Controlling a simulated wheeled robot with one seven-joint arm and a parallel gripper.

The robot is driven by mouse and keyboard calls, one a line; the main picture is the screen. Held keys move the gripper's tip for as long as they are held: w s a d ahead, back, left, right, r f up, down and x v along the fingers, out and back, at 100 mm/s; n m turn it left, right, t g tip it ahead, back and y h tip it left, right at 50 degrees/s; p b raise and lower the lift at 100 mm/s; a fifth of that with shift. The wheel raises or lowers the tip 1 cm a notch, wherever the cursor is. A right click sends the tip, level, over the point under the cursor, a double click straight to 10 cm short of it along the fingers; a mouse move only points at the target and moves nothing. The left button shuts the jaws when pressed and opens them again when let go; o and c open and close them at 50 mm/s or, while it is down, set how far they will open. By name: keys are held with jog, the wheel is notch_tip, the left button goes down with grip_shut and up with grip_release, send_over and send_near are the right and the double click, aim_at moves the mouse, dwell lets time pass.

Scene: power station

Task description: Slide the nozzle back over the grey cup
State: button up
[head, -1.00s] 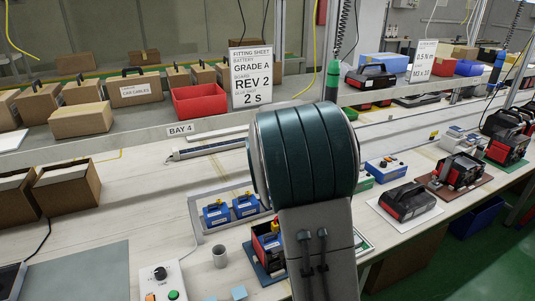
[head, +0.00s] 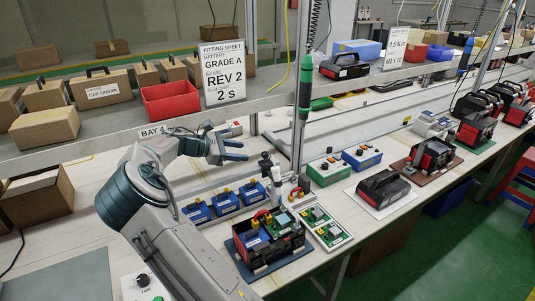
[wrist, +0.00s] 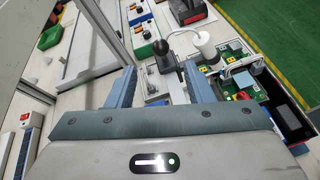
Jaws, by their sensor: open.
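My gripper (head: 241,150) is open and empty, above the back of the bench and pointing right. In the wrist view my gripper (wrist: 160,82) has its fingers wide apart, with a black knob (wrist: 165,60) ahead between them, apart from both. The knob (head: 265,160) shows in the head view just right of the fingertips. A white cylinder, which looks like the nozzle (wrist: 204,43), stands right of the knob with a thin white arm or tube beside it. The nozzle (head: 304,183) also shows behind the open unit. I cannot make out the grey cup now; my arm covers part of the bench.
An open black-red unit (head: 270,250) with a green board stands in front of the nozzle. Blue batteries (head: 226,203) sit left of it. A green box (head: 326,172) is at right. A metal upright (head: 299,110) and the shelf edge (head: 215,108) are close to my gripper.

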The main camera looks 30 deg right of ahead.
aim_at(264, 155)
jog(key=p+x, duration=0.2)
jog(key=x, duration=1)
jog(key=shift+d+f, duration=0.1)
jog(key=shift+f, duration=0.05)
